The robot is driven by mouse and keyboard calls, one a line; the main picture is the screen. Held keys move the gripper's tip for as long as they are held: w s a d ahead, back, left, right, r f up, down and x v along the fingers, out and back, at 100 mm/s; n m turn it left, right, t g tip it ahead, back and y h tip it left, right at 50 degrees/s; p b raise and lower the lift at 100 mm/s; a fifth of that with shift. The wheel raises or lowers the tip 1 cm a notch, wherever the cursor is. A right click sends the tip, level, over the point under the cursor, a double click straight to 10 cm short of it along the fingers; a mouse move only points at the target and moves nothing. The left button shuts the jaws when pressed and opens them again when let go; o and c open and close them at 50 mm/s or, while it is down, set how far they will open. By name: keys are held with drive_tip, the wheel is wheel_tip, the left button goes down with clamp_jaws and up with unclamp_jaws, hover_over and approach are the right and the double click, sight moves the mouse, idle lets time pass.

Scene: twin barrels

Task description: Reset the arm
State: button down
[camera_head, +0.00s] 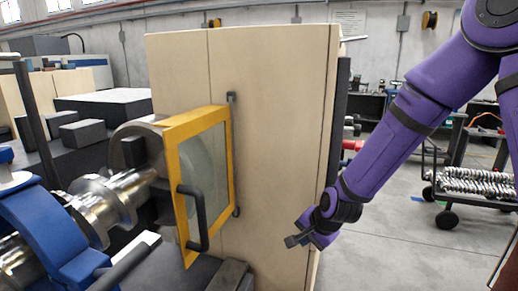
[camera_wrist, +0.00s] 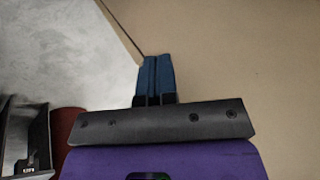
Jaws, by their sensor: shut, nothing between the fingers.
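My purple arm reaches down from the upper right in the head view. My gripper (camera_head: 292,240) hangs at its lower end, in front of the right part of a tall beige cabinet (camera_head: 268,120). In the wrist view my gripper (camera_wrist: 156,62) shows two blue fingers pressed together with nothing between them. The beige cabinet surface (camera_wrist: 240,60) fills the right of that view. I cannot tell whether the fingertips touch it.
A yellow-framed guard door (camera_head: 229,165) with a black handle (camera_head: 196,215) stands left of my gripper, beside a metal shaft (camera_head: 110,205) and a blue machine part (camera_head: 75,235). A wheeled cart (camera_head: 475,185) stands at right. Grey floor (camera_head: 400,245) lies open between cabinet and cart.

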drive_tip(key=s+d+r+n+h, duration=0.1)
drive_tip(key=s+d+r+n, duration=0.15)
drive_tip(key=r, duration=0.35)
drive_tip(key=s+d+r+n+h, duration=0.1)
drive_tip(key=s+d+r, duration=0.1)
drive_tip(key=d+r, duration=0.25)
drive_tip(key=s+d+r+n, duration=0.1)
drive_tip(key=s+d+r, duration=0.2)
drive_tip(key=s+r, duration=0.2)
drive_tip(key=s+d+r+n+h, duration=0.1)
drive_tip(key=s+d+r, duration=0.3)
drive_tip(key=s, duration=0.5)
drive_tip(key=s+d+r+n, duration=0.3)
drive_tip(key=s+r, duration=0.5)
drive_tip(key=shift+d+t+h, duration=0.3)
drive_tip(key=shift+d, duration=0.1)
